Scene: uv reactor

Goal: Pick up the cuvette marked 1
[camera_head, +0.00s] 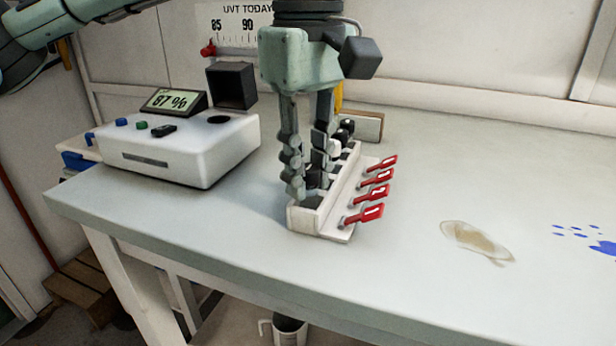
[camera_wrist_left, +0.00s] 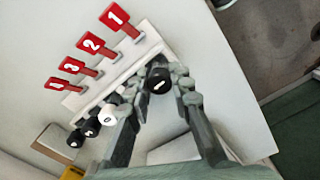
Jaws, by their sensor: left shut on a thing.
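The cuvette marked 1 shows as a black cap (camera_wrist_left: 159,81) with a pale mark in the left wrist view. It is at the rack end by the red tag reading 1 (camera_wrist_left: 114,17). My left gripper (camera_head: 310,190) points down over the near end of the white rack (camera_head: 308,222). In the left wrist view my left gripper (camera_wrist_left: 163,84) is shut on this cap, one finger on each side. The cuvette's body below the cap is hidden. My right gripper is not in view.
Other cuvettes, including one white-capped (camera_wrist_left: 107,114), stand farther along the rack. Red tags (camera_head: 363,215) stick out on its right. A brown stain (camera_head: 478,241) and blue spots (camera_head: 603,248) mark the right bench.

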